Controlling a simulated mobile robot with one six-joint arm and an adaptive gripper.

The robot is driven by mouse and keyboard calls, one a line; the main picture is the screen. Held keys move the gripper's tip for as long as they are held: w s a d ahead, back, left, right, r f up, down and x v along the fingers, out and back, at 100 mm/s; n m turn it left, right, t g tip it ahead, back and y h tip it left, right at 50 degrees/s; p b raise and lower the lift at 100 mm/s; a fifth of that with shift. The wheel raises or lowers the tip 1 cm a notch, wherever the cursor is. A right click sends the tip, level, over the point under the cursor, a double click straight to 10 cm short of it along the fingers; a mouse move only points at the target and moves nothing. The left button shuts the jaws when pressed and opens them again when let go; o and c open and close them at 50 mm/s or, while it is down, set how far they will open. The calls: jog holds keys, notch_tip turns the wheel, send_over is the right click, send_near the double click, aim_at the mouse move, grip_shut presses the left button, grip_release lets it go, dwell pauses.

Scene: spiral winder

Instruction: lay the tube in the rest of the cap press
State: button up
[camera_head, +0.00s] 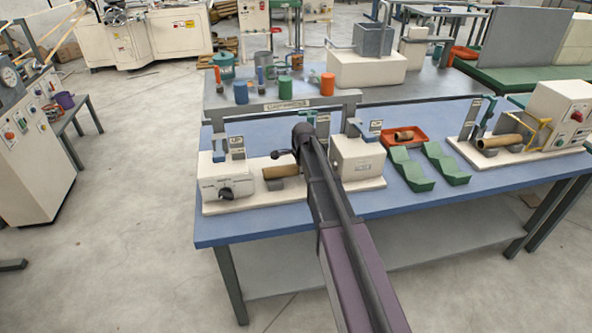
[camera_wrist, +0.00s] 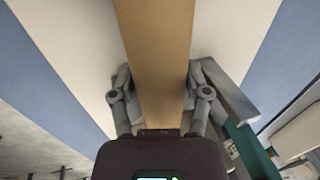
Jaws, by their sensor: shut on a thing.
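A tan cardboard tube (camera_head: 275,172) lies level between two cream housings, a left one (camera_head: 226,182) and a right one (camera_head: 357,160), on a station I take to be the cap press. In the wrist view, the tube (camera_wrist: 155,50) runs straight up the picture between the two fingers of my gripper (camera_wrist: 160,88), which is shut on it. A grey block (camera_wrist: 226,92) shows beside and below the tube, over a cream base. In the head view my arm hides the tube's right part, so I cannot tell whether it touches the rest.
The blue table (camera_head: 262,222) has free room along its front edge. Green V-shaped holders (camera_head: 410,170) and a red tray (camera_head: 420,138) with a short tube stand to the right. Another machine (camera_head: 560,110) holds a tan tube at far right. A grey raised shelf with cylinders stands behind.

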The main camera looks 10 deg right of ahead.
dwell(0.3)
jog(key=o, duration=1.2)
notch_tip(320, 180, up, 7)
jog(key=p, duration=0.7)
